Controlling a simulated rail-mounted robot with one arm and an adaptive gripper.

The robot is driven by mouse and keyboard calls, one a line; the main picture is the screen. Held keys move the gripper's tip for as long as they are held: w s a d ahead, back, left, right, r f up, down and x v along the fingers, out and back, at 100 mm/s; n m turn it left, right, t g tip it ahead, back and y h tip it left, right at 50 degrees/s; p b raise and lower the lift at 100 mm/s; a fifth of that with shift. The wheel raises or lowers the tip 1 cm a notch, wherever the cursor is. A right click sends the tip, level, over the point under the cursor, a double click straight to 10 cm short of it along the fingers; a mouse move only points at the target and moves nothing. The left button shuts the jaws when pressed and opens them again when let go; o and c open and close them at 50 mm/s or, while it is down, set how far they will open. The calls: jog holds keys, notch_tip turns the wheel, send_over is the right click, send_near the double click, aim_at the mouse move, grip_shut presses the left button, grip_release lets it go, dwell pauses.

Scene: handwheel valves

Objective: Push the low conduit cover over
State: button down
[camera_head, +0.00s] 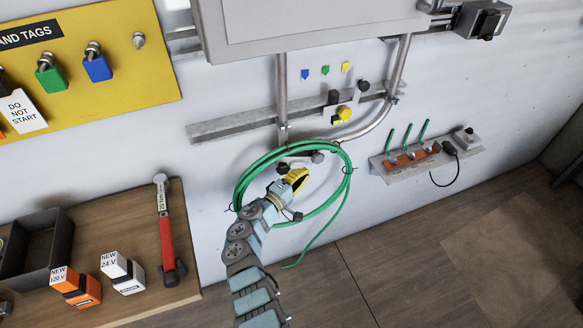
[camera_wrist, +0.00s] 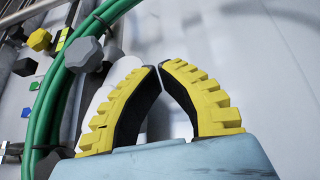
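My gripper (camera_head: 297,180) has yellow, ribbed fingers and sits in front of the green hose coil (camera_head: 243,190) on the wall. In the wrist view its fingertips (camera_wrist: 158,67) meet, with nothing seen between them. Just above the gripper in the head view, a small dark and grey fitting (camera_head: 317,157) shows inside the coil, low on the conduit run. My gripper partly covers that area. I cannot tell clearly which part is the low conduit cover. A grey knob (camera_wrist: 83,54) shows left of the fingers in the wrist view, apart from them.
A vertical conduit (camera_head: 282,95) and a curved conduit (camera_head: 399,68) come down from the grey cabinet (camera_head: 320,20). A workbench (camera_head: 130,225) stands at left.

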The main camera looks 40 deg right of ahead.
jog(key=shift+s+d+r+p, duration=0.1)
jog(key=shift+d+r+p, duration=0.2)
jog(key=shift+r, duration=0.25)
jog(key=shift+s+d+r+p, duration=0.15)
jog(key=shift+r+p, duration=0.15)
jog(key=shift+r, duration=0.2)
jog(key=shift+w, duration=0.1)
jog(key=a+f+b, duration=0.1)
jog(key=w+a+f+b, duration=0.1)
jog(key=f+b, duration=0.1)
jog(key=shift+a, duration=0.35)
jog(key=shift+a, duration=0.1)
dwell(0.4)
jog(key=s+a, duration=0.1)
jog(key=a, duration=1)
jog(key=shift+s+a+f, duration=0.25)
jog(key=shift+s+a, duration=0.1)
